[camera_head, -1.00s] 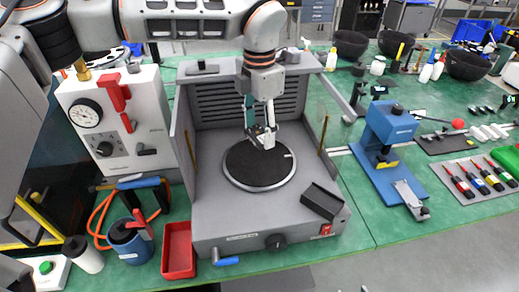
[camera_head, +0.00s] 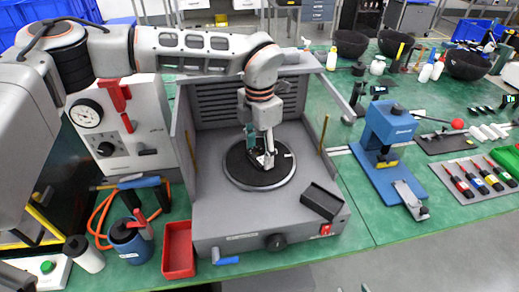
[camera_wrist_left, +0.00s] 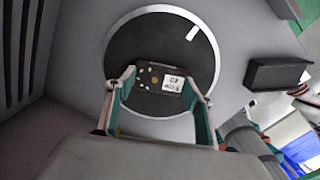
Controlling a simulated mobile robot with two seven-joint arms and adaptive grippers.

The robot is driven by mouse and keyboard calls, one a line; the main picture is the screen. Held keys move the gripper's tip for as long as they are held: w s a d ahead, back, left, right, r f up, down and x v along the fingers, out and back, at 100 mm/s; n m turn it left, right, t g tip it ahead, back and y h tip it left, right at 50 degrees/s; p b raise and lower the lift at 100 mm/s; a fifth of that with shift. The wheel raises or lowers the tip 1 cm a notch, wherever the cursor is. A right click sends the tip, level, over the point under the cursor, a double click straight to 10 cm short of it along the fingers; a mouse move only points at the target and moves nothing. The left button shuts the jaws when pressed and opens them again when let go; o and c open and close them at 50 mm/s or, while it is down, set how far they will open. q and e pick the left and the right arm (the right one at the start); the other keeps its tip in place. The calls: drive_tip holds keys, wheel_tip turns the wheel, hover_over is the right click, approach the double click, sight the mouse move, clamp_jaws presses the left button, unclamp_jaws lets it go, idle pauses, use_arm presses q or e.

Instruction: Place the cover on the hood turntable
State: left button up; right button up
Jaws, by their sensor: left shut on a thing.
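The hood turntable is a round black disc with a pale rim (camera_head: 246,178) on the floor of the grey hood (camera_head: 215,215); it also shows in the left wrist view (camera_wrist_left: 130,40). My left gripper (camera_head: 263,161) points down over the turntable. It is shut on a small dark cover with a white label (camera_wrist_left: 160,78), held flat between the two fingertips. The cover is small and partly hidden by the fingers in the head view. I cannot tell whether it touches the disc. My right gripper is not in view.
The hood's side walls stand left and right of the turntable. A dark open box (camera_head: 322,201) sits at its front right. A red tray (camera_head: 178,250) and blue cup (camera_head: 129,241) stand left of the hood. A blue press (camera_head: 388,150) stands to the right.

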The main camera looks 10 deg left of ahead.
sight(259, 155)
use_arm(q)
drive_tip(key=o, duration=1.1)
drive_tip(key=shift+c, duration=0.2)
wheel_tip(259, 155, up, 12)
drive_tip(key=shift+b, duration=0.3)
